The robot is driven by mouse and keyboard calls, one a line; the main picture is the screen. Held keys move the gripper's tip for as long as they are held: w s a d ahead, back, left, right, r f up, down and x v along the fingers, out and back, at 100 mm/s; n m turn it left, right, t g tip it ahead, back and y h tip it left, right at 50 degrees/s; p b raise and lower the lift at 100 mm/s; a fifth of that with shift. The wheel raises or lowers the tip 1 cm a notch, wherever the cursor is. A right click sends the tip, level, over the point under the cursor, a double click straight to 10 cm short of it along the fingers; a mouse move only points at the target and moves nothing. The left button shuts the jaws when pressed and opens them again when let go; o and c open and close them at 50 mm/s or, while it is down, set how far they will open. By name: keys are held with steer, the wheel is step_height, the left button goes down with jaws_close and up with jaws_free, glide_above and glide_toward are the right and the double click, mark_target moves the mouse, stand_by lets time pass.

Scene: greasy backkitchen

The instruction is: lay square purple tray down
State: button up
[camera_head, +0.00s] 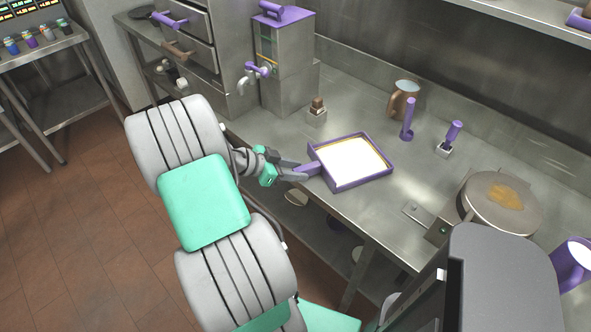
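The square purple tray (377,178) has raised purple walls, a bright white inside and a short purple handle at its left. It is over the front part of the steel counter (420,150). My gripper (299,169) comes from the left and its fingers are at the handle, apparently closed around it. The tray looks roughly level. I cannot tell whether its underside touches the counter or hangs slightly above it.
A purple-lidded dispenser (284,60) stands behind left. A small block holder (317,112), a brown-and-steel jug (404,98) and two purple-handled tools (408,122) (452,134) stand behind. A round griddle (500,203) is at right. The counter's front edge runs beneath the tray's handle.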

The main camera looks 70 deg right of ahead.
steer(key=shift+o, duration=0.4)
steer(key=shift+w+r, duration=0.1)
steer(key=shift+w+a+r, duration=0.2)
steer(key=shift+w+a, duration=0.05)
steer(key=w+a+r+n+t+y, duration=0.1)
steer(key=w+a+r+n+t, duration=0.25)
steer(key=w+a+n, duration=0.45)
steer(key=w+a+r+n+t+y, duration=0.1)
steer(key=w+a+r+n+t, duration=0.25)
steer(key=w+a, duration=0.75)
steer(key=s+a+n+t+y, duration=0.1)
steer(key=a+n+t+y, duration=0.2)
steer(key=a+n, duration=1.3)
steer(key=a+y, duration=0.2)
steer(key=a, duration=0.5)
steer(key=shift+s+a+r+t+y, duration=0.2)
steer(key=shift+s+r+t+y, duration=0.15)
steer(key=shift+s+t+y, duration=0.05)
